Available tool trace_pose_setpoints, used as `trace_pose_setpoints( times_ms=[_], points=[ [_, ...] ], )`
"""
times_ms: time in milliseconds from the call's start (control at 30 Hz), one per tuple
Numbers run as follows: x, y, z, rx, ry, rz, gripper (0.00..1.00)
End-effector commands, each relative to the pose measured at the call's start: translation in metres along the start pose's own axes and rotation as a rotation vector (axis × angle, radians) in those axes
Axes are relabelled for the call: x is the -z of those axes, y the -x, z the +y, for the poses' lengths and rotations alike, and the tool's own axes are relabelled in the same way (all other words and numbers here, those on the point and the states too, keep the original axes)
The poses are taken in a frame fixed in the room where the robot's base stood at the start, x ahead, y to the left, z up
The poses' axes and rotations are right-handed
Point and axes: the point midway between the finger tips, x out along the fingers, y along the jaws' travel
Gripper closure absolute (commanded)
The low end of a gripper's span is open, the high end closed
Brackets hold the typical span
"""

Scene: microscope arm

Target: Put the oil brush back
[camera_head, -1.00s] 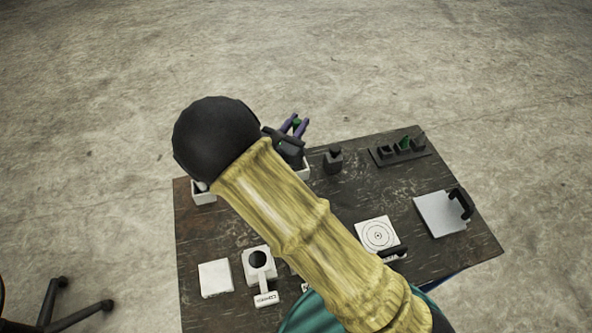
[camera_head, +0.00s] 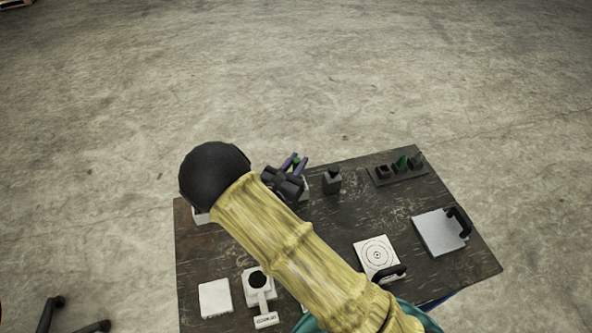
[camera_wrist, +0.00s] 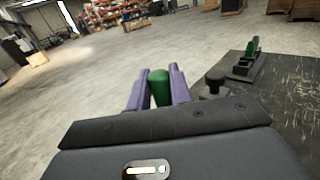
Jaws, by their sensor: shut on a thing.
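My gripper (camera_head: 297,162) has two purple fingers shut on a green, round-topped piece (camera_head: 296,159), which looks like the handle of the oil brush. In the wrist view the green handle (camera_wrist: 159,88) stands between the fingers (camera_wrist: 156,88). Its lower part and bristles are hidden by the gripper body. The gripper is above the far edge of the table, left of a small dark bottle (camera_head: 332,182). A dark rack (camera_head: 398,174) at the far right of the table holds several pieces, one of them green.
White containers are partly hidden behind my arm at the table's far left. A white square plate (camera_head: 214,298), a white device with a round black opening (camera_head: 258,279), a plate with circles (camera_head: 377,255) and a grey handled plate (camera_head: 437,233) lie on the dark table (camera_head: 335,215).

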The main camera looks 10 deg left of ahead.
Motion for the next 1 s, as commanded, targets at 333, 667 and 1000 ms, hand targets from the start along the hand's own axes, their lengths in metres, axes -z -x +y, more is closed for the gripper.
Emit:
trace_pose_setpoints(
  times_ms=[333,667,1000],
  points=[
    [0.035,0.001,-0.001,0.001,0.001,0.000,1.00],
    [0.036,0.001,-0.001,0.000,0.001,0.001,0.70],
    [0.035,0.002,0.000,0.000,0.001,0.001,0.58]
  ],
)
